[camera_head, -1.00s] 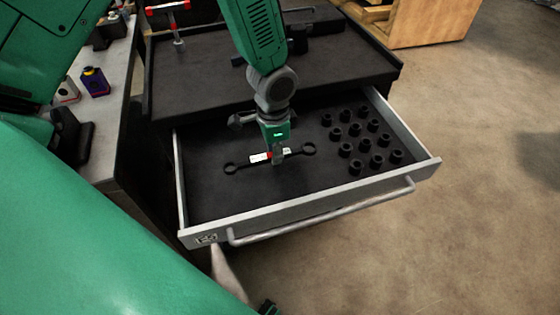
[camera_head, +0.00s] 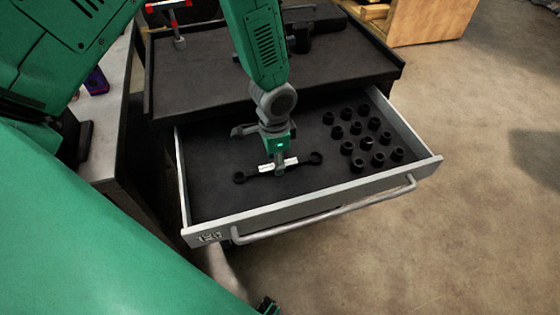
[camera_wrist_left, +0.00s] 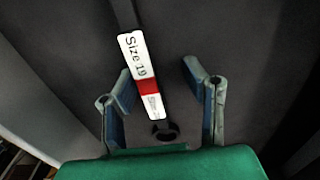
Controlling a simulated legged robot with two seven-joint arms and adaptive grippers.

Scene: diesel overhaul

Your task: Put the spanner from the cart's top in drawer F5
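The spanner (camera_head: 292,164) is dark with ring ends and a white label with a red band. It lies in the open drawer (camera_head: 330,210), seemingly on the dark floor, left of the sockets. The drawer front's tag is too small to read surely. My left gripper (camera_head: 279,168) is over the spanner's middle. In the left wrist view, the open fingers of my left gripper (camera_wrist_left: 160,88) stand on either side of the spanner (camera_wrist_left: 148,92), whose label reads "Size 19". The left finger is close to the label; contact is unclear.
Several black sockets (camera_head: 357,165) stand in the drawer's right part. The cart's top (camera_head: 200,80) is behind, with a red-handled tool (camera_head: 179,40) at its back left. A bench (camera_head: 108,130) is at left, a wooden box (camera_head: 430,22) at back right. Floor at right is clear.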

